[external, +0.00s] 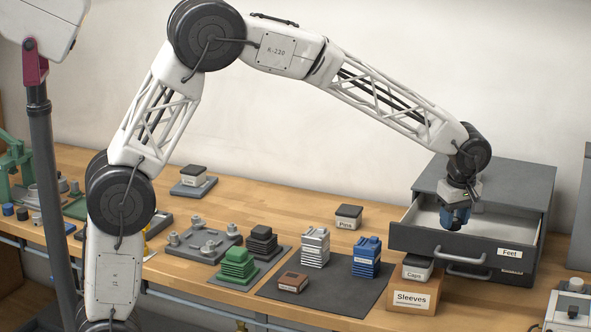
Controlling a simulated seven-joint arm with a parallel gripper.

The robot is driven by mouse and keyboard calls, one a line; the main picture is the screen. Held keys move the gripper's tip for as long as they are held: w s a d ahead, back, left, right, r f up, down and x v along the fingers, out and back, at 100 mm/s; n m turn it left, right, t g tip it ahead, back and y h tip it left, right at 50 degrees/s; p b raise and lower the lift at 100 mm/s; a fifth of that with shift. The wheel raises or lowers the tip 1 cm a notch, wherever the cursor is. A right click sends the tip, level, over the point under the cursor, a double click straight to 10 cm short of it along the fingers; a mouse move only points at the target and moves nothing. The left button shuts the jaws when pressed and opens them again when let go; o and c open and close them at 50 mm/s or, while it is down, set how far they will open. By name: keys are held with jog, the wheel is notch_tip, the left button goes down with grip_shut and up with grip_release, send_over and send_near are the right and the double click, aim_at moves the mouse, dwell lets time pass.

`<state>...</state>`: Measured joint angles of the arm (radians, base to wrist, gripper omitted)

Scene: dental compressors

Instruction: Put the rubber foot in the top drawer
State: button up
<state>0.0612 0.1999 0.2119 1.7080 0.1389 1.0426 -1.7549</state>
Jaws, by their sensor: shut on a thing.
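The grey drawer cabinet (515,178) stands at the right end of the bench. Its top drawer (416,237), labelled "Feet", is pulled open toward the front. My gripper (455,222) points down over the open drawer, with its tips near the front panel's upper edge. It is shut on a small dark thing, which looks like the rubber foot (452,225). The foot is mostly hidden by the blue fingers. I cannot tell whether it touches the drawer.
A box labelled "Sleeves" (409,296) with a "Caps" container (417,267) on it stands close in front of the drawer's left part. A "Pins" container (349,217) and a dark mat (340,295) with stacked blocks lie to the left.

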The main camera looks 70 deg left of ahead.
aim_at(458, 222)
jog(key=shift+f, duration=1.8)
jog(key=shift+f, duration=0.1)
jog(key=o, duration=0.6)
jog(key=shift+o, duration=0.2)
jog(key=r, duration=0.4)
jog(key=d+r, duration=0.1)
jog(key=r, duration=0.6)
jog(key=shift+d+r, duration=0.2)
jog(key=shift+r, duration=0.4)
